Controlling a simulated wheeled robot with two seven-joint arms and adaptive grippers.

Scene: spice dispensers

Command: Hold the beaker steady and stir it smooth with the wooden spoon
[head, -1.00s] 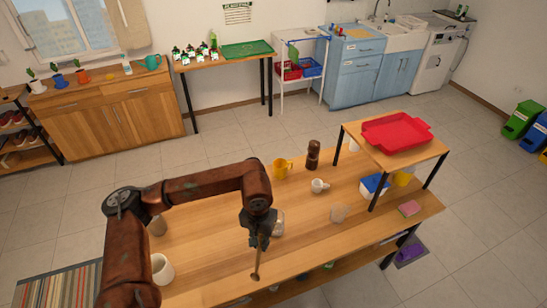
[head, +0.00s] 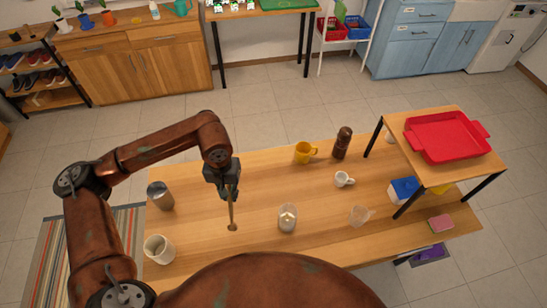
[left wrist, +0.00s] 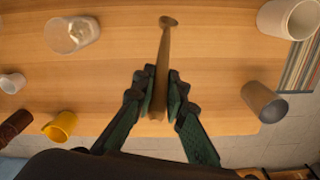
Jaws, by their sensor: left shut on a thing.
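My left gripper (head: 229,188) is shut on the wooden spoon (head: 232,214), whose round end points down over the table. In the left wrist view, the spoon (left wrist: 163,55) runs out from between the fingers of my left gripper (left wrist: 160,95). I cannot tell whether the spoon touches the tabletop. The clear beaker (head: 287,219), with pale contents, stands upright to the right of the spoon, apart from it. The beaker also shows at the upper left of the left wrist view (left wrist: 74,35). My right gripper is not in view.
On the wooden table (head: 200,240) are a grey cup (head: 160,196), a white pot (head: 159,249), a yellow mug (head: 305,152), a brown grinder (head: 342,143), a white cup (head: 344,179) and a clear vessel (head: 359,215). A raised shelf holds a red tray (head: 446,137).

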